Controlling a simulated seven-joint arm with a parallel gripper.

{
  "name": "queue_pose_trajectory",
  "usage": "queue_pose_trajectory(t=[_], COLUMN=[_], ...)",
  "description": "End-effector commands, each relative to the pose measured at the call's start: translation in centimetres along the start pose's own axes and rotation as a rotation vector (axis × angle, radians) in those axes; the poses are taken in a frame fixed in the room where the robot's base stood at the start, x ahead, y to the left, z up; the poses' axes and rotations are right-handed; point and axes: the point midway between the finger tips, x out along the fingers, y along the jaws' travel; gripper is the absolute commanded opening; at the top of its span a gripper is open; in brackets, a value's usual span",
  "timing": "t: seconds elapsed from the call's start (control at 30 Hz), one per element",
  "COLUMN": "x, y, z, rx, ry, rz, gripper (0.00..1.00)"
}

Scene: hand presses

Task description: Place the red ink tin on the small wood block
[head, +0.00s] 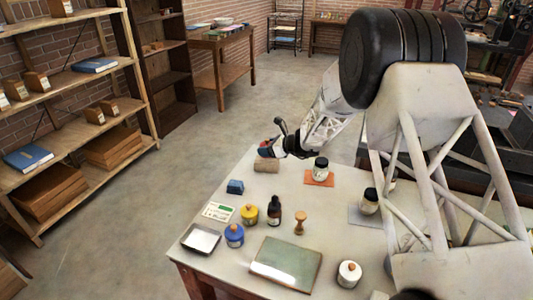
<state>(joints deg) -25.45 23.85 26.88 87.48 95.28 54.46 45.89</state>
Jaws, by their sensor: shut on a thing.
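My gripper (276,148) is over the far left corner of the table and is shut on the red ink tin (264,147). Only a small part of the tin shows, as the dark gripper hides the rest. The small wood block (266,166) lies on the table just below the tin in the picture. Whether the tin touches the block or hangs a little above it, I cannot tell from this view.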

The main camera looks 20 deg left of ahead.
Motion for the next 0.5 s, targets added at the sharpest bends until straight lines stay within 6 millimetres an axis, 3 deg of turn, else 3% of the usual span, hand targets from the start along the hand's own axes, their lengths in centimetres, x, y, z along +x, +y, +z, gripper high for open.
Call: queue_pose_trajectory(t=[0.2, 0.5], x=[0.8, 0.9], y=[0.0, 0.0], z=[-1.9, -2.2], rx=[0.001, 0.0], ry=[-0.001, -0.001], rz=[0.0, -0.001], gripper=[0.21, 0.21])
